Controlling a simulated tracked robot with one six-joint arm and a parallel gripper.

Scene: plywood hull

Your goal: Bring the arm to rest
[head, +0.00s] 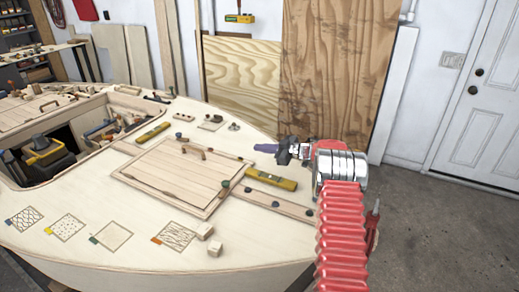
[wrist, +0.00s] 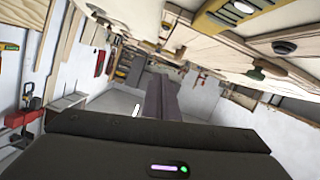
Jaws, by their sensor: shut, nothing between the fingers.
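My arm, in a red ribbed sleeve, reaches up from the lower right of the head view along the right edge of the plywood hull (head: 150,235). My gripper (head: 258,148) is at its far end, just over the hull's right edge, pointing left. Its fingers are shut and empty. In the wrist view, the shut fingers (wrist: 160,98) point away over a tilted view of the workshop. The hull deck shows upside down along the top right there. I cannot tell the exact gap between gripper and deck.
A yellow level (head: 271,179) lies on the deck close to my gripper, near a wooden hatch panel (head: 165,180). Another yellow level (head: 152,133) lies farther left. Plywood sheets (head: 335,70) lean behind. Open concrete floor (head: 440,220) is at the right, before a white door (head: 490,95).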

